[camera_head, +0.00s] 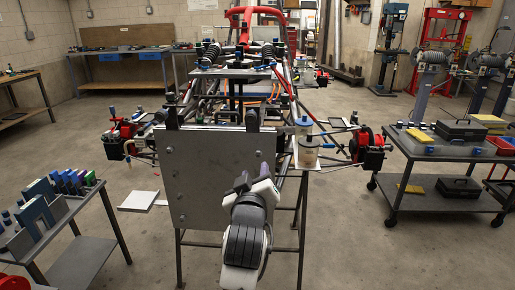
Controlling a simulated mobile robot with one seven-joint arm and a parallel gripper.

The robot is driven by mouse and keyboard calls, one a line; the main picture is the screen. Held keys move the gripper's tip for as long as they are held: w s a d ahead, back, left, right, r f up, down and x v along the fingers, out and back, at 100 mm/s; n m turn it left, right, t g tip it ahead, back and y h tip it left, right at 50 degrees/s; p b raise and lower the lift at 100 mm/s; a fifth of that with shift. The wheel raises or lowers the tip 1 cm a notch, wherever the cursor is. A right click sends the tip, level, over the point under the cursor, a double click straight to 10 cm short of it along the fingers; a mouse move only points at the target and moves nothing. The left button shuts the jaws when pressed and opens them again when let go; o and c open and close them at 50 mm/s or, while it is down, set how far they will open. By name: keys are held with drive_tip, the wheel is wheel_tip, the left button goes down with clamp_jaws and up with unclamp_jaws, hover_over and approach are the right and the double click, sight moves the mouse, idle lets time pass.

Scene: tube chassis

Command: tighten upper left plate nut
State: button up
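A flat grey metal plate (205,195) stands upright at the front of the tube chassis (262,75), near the middle of the view. Dark clamp-like pieces sit at its upper left corner (172,120) and upper right corner (252,120). My gripper (252,178) is in front of the plate's right part, well to the right of and below the upper left corner. My arm hides the plate's lower right corner. The fingers are too small and dark to tell their opening.
A cart (448,203) with a black toolbox stands at the right. A metal table (84,262) with blue and grey blocks stands at the left.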

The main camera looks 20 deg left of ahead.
sight(258, 155)
drive_tip(key=p+x, duration=0.1)
drive_tip(key=x, duration=0.7)
drive_tip(key=shift+w+f, duration=0.15)
drive_tip(key=shift+w, duration=0.15)
clamp_jaws()
